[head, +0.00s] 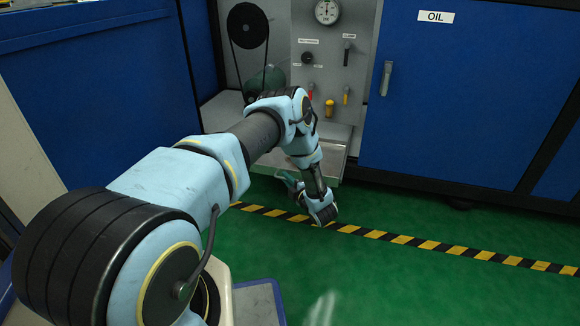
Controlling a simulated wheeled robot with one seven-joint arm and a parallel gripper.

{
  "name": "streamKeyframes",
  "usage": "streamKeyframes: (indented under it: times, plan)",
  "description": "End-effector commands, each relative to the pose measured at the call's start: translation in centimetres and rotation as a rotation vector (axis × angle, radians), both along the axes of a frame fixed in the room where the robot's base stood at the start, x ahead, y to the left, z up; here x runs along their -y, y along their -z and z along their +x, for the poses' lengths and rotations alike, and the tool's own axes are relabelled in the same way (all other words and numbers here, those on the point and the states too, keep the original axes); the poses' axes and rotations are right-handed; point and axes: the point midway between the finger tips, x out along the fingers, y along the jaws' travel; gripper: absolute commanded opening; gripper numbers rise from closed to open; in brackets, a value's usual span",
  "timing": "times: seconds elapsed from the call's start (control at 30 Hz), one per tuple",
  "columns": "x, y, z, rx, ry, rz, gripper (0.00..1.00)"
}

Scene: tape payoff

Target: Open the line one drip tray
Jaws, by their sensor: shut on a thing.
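The drip tray (338,151) is a grey metal tray low at the foot of the grey control panel, just above the green floor. Its left part is hidden behind my arm. My gripper (286,178) is at the tray's front, low and to the left, beyond my bent wrist. It is shut on the drip tray at its front edge; the fingertips and the exact point of contact are small and partly hidden. I cannot tell how far the tray is drawn out.
The grey panel (312,70) carries a gauge (327,11) and small coloured levers. A blue cabinet (470,90) labelled OIL stands right, with blue panels at left. A belt pulley (247,25) is behind. Green floor with a yellow-black stripe (430,245) is clear at right.

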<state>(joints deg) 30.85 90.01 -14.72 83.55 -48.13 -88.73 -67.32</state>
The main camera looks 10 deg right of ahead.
Motion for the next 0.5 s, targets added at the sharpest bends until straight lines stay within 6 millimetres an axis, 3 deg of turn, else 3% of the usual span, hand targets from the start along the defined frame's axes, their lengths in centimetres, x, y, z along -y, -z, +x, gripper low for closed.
streamKeyframes:
  times: [0.2,0.5]
  plan:
    - [-0.9,-0.1,-1.9,-0.003,0.003,0.001,0.0]
    - [-1.0,0.1,-2.2,-0.002,0.003,-0.001,0.0]
